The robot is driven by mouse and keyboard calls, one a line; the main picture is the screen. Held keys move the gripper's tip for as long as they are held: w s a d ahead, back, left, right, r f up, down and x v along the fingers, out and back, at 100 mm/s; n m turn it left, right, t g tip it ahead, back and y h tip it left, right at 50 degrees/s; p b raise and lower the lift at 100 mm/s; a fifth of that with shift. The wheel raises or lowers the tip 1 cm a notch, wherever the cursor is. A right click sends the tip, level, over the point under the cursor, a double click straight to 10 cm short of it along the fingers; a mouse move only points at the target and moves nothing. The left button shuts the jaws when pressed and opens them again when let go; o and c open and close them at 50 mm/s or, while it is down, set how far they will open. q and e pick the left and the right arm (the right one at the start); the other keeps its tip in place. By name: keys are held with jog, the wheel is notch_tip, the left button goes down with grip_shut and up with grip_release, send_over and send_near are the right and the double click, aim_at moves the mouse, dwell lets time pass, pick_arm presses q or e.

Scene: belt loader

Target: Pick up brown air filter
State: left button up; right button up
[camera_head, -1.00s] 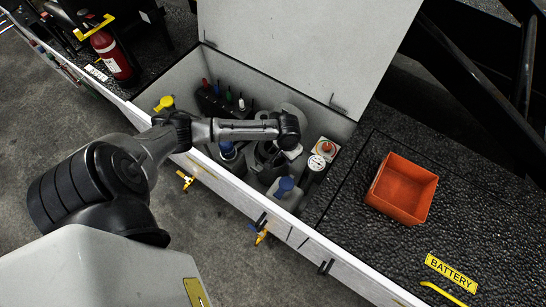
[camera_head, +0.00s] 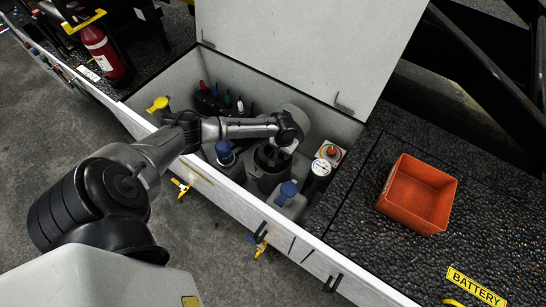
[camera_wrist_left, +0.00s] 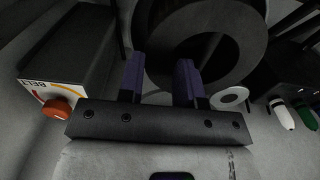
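No plainly brown thing shows. A thick dark ring-shaped part (camera_wrist_left: 250,45), which looks like the air filter, fills the top of the left wrist view; its colour reads nearly black. In the head view a dark round part (camera_head: 267,163) stands in the open bin below my left gripper (camera_head: 283,147), partly hidden by it. In the left wrist view my left gripper (camera_wrist_left: 160,65) has its two fingers apart, with their tips in front of the ring's near edge. I cannot tell whether they touch it. My right gripper is not in view.
The bin (camera_head: 225,182) also holds blue-capped jugs (camera_head: 287,190), a white-topped can (camera_head: 320,168), a box with a red knob (camera_head: 331,151) and several coloured-handled tools (camera_head: 240,104). Its raised lid (camera_head: 290,45) stands behind. An orange tray (camera_head: 418,194) sits on the black deck at right.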

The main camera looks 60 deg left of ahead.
pick_arm(q)
jog(key=shift+f+b, duration=1.15)
jog(key=shift+f, duration=1.75)
jog(key=shift+c, duration=0.4)
jog(key=c, duration=0.4)
grip_shut()
